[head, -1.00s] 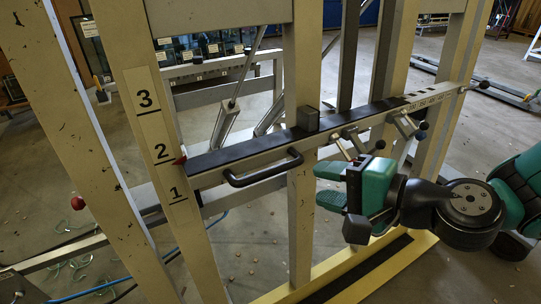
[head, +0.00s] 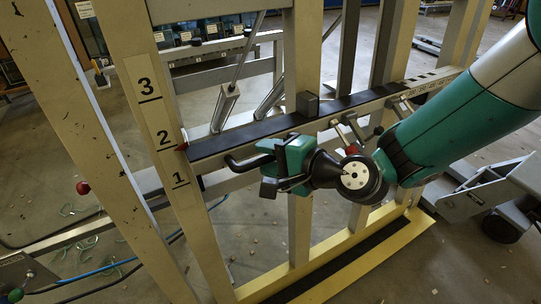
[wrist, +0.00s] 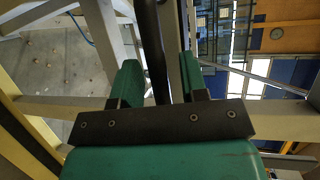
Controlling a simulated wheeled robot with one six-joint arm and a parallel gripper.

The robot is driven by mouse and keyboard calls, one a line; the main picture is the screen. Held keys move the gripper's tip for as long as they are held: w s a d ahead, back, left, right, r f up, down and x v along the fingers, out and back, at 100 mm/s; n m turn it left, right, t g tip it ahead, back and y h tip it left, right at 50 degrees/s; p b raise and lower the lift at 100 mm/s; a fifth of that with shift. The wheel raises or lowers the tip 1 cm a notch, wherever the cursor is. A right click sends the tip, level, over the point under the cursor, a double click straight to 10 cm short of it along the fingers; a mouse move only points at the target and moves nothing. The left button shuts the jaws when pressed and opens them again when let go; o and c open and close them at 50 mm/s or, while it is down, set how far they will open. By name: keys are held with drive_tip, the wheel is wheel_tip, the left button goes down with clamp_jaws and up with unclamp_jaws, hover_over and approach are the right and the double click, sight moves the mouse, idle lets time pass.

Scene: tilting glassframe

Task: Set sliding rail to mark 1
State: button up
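The sliding rail (head: 240,137) is a long bar with a dark top. A red pointer (head: 183,146) at its left end is level with the line under the 2 on the number strip (head: 162,128). The strip reads 3, 2, 1 from top to bottom. A black handle (head: 239,166) is on the rail's front; its right part is hidden by my gripper (head: 272,168). In the wrist view the dark handle bar (wrist: 155,50) runs between the two green fingers of my gripper (wrist: 160,82). The fingers are apart, with a gap showing beside the bar.
Upright posts (head: 299,225) stand behind the rail. A clamp lever with a red knob (head: 352,150) is close to my wrist on the rail's right part. A yellow floor beam (head: 330,265) runs below. A red knob (head: 83,188) is at far left.

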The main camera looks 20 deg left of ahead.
clamp_jaws()
wheel_tip(320, 180, down, 9)
drive_tip(key=b, duration=0.7)
drive_tip(key=shift+s+d+f, duration=0.2)
drive_tip(key=shift+s+d, duration=0.2)
drive_tip(key=shift+d, duration=0.05)
drive_tip(key=shift+o, duration=0.6)
unclamp_jaws()
drive_tip(key=shift+r, duration=0.1)
